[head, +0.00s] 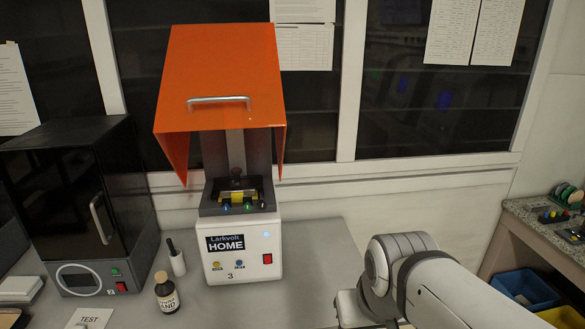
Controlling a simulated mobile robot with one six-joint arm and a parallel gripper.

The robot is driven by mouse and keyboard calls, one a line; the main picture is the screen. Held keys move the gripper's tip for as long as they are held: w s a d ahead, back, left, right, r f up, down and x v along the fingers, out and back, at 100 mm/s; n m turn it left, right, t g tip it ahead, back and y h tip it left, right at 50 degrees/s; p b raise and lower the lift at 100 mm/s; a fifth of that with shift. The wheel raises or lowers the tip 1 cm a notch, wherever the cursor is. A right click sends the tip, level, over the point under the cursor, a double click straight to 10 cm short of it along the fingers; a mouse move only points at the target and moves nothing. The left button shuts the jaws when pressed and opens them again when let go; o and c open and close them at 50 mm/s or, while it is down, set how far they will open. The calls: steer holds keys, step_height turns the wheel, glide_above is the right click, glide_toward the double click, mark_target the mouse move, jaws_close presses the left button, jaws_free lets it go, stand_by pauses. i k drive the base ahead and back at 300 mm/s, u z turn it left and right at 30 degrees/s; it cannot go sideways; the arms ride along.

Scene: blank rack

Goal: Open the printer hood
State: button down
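The printer (242,247) is a white box labelled "Larkvolt HOME" on the grey bench, left of centre in the head view. Its orange hood (222,70) is raised high above the base, so the hood stands open. A metal bar handle (218,101) is on the hood's front face. The dark tray on top of the base, with a yellow part (238,196) and small coloured knobs, is exposed under the hood. My arm is at the lower right, apart from the printer. My gripper is not seen.
A black machine (75,200) with a handled door stands to the left. A brown bottle (167,294), a small white holder (177,262) and a "TEST" card (88,319) are in front. A side counter (530,225) with a blue bin (525,288) is at right.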

mark_target(229, 73)
steer(key=z, duration=0.2)
steer(key=i, duration=0.85)
steer(key=u, duration=0.35)
